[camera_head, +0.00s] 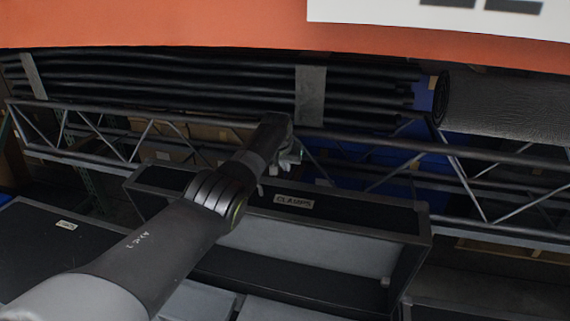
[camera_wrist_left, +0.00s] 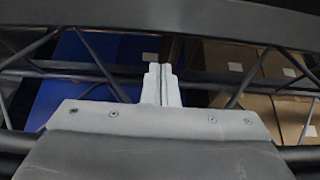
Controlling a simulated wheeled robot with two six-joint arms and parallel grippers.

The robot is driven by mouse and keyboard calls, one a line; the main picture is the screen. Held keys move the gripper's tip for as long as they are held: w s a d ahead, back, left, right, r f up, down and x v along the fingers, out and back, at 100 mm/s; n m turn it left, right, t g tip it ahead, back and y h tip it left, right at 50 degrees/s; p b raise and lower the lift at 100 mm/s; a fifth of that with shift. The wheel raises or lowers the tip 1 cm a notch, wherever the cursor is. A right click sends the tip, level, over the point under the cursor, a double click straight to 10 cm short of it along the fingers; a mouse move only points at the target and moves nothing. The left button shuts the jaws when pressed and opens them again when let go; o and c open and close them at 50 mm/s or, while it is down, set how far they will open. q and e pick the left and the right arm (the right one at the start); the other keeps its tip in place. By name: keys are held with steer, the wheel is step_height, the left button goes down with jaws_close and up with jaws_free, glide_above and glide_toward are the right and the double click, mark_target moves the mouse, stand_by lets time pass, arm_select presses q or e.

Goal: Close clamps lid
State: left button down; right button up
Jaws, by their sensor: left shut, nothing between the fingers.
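The clamps case (camera_head: 337,246) is black with grey metal edging and stands in the lower middle of the head view. A "CLAMPS" label (camera_head: 294,202) sits on its dark upper panel, which looks like the raised lid. A pale inner face and a dark interior show below it, so the case looks open. My left arm crosses and hides its left part. My left gripper (camera_head: 287,162) is at the panel's far top edge; I cannot tell if it touches. Its fingers are shut and empty in the left wrist view (camera_wrist_left: 162,85). My right gripper is out of view.
A metal truss (camera_head: 480,190) runs behind the case, with black rolled lengths (camera_head: 200,85) above it. Another black case (camera_head: 60,250) stands at left. Blue and cardboard boxes show behind the truss, also in the left wrist view (camera_wrist_left: 80,75). An orange panel (camera_head: 200,25) crosses the top.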

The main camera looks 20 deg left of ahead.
arm_select(q)
steer(key=shift+s+d+f+p, duration=0.1)
steer(key=shift+s+f+p, duration=0.2)
steer(key=shift+s+p, duration=0.6)
steer(key=shift+s+d+f+p, duration=0.1)
steer(key=shift+s+f+p, duration=0.15)
steer(key=shift+s+p, duration=0.65)
steer(key=shift+s, duration=0.15)
steer(key=shift+a, duration=0.15)
